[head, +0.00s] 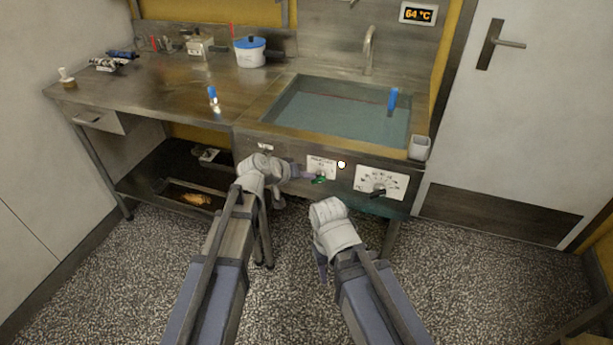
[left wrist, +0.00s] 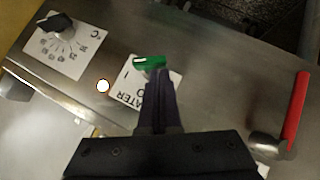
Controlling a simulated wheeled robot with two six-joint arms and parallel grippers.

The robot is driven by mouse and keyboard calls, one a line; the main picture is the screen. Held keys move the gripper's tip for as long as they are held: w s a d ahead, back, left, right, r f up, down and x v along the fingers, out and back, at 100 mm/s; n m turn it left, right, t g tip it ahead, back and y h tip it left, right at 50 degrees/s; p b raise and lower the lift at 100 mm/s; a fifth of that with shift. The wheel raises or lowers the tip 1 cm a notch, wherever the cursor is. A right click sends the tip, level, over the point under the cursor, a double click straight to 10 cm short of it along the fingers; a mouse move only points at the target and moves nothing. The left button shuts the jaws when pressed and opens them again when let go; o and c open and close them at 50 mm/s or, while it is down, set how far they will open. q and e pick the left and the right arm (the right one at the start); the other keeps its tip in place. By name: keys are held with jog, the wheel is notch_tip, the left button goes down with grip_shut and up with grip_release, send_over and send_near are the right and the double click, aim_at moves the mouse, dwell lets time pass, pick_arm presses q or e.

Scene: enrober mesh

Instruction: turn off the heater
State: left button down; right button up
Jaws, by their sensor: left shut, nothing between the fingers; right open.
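The heater switch is a green knob (head: 319,180) on a white label plate (head: 321,166) on the sink's front panel. In the left wrist view the green knob (left wrist: 150,62) lies just past my fingertips, and the plate's lettering is upside down and partly hidden. A small round lamp (head: 341,164) beside the plate glows; it also shows in the left wrist view (left wrist: 103,86). My left gripper (head: 308,176) is shut and empty, at the knob; I cannot tell whether it touches. My right gripper (head: 321,268) is open, low in front of the panel, mostly hidden by its wrist.
A black dial (head: 378,192) on a scale plate is right of the switch. A red handle (left wrist: 297,110) shows in the left wrist view. The sink (head: 335,110) holds water and a blue-handled item (head: 392,98). A display (head: 418,14) reads 64 °C. A lidded pot (head: 250,55) stands on the counter.

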pick_arm(q)
jog(key=shift+a+f+h+b, duration=0.1)
jog(key=shift+f+h+b, duration=0.05)
jog(key=shift+h+b, duration=0.2)
jog(key=shift+a+f+n+h+b, duration=0.1)
jog(key=shift+f+n+h+b, duration=0.1)
jog(key=shift+n+h+b, duration=0.35)
jog(key=shift+w+a+f+n+h+b, duration=0.1)
jog(key=shift+f+n+h+b, duration=0.65)
jog(key=shift+b, duration=1.6)
jog(key=shift+s+a+f+n+h+b, duration=0.1)
jog(key=shift+f+n+h+b, duration=0.2)
jog(key=shift+n+h+b, duration=1.05)
jog(key=shift+w+f+n+h+b, duration=0.1)
jog(key=shift+f+n+h+b, duration=0.3)
jog(key=shift+h+b, duration=1.9)
jog(key=shift+f+y+b, duration=0.15)
jog(key=shift+y+b, duration=0.95)
